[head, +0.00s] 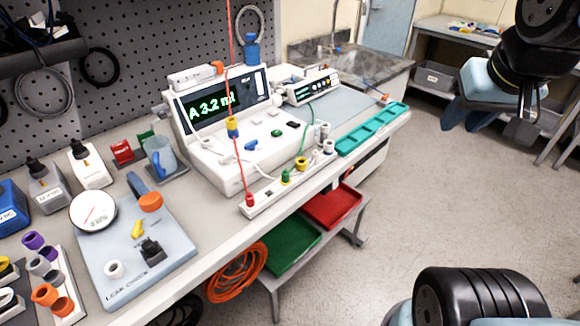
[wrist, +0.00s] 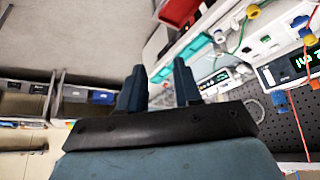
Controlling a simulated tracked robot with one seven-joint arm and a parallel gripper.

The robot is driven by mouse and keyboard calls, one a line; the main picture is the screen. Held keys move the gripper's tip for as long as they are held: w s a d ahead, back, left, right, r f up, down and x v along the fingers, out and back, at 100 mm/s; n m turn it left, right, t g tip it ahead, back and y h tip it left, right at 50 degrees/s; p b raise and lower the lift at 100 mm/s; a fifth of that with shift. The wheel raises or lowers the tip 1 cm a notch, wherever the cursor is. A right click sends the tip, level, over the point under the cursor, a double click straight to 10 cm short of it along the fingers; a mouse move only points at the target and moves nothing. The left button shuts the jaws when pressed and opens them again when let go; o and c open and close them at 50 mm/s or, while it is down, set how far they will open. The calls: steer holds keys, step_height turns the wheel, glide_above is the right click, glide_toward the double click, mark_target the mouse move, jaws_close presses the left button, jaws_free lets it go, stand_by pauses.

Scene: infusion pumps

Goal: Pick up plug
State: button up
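My gripper (wrist: 158,88) shows in the wrist view with its two blue fingers apart and nothing between them. In the head view my gripper (head: 490,125) hangs over the floor at upper right, well away from the bench. Several coloured plugs stand on a white strip at the bench's front edge: a red plug (head: 249,200) on a red lead, a green plug (head: 285,176) and a yellow plug (head: 301,163) on a green lead. A yellow plug (head: 232,127) is on the red lead before the display. I cannot tell which plug is meant.
A white pump unit with a lit display (head: 215,108) stands on the bench. A teal tray (head: 375,129) lies at the bench's right end. Green (head: 287,246) and red (head: 333,207) bins sit below. The floor (head: 430,215) right of the bench is clear.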

steer(key=shift+w, duration=0.1)
steer(key=n+g, duration=0.4)
steer(key=g, duration=0.2)
glide_above(285, 172)
step_height(285, 172, down, 10)
step_height(285, 172, down, 9)
steer(key=shift+a+r, duration=0.1)
steer(key=shift+r, duration=0.1)
steer(key=shift+f, duration=2.6)
jaws_close()
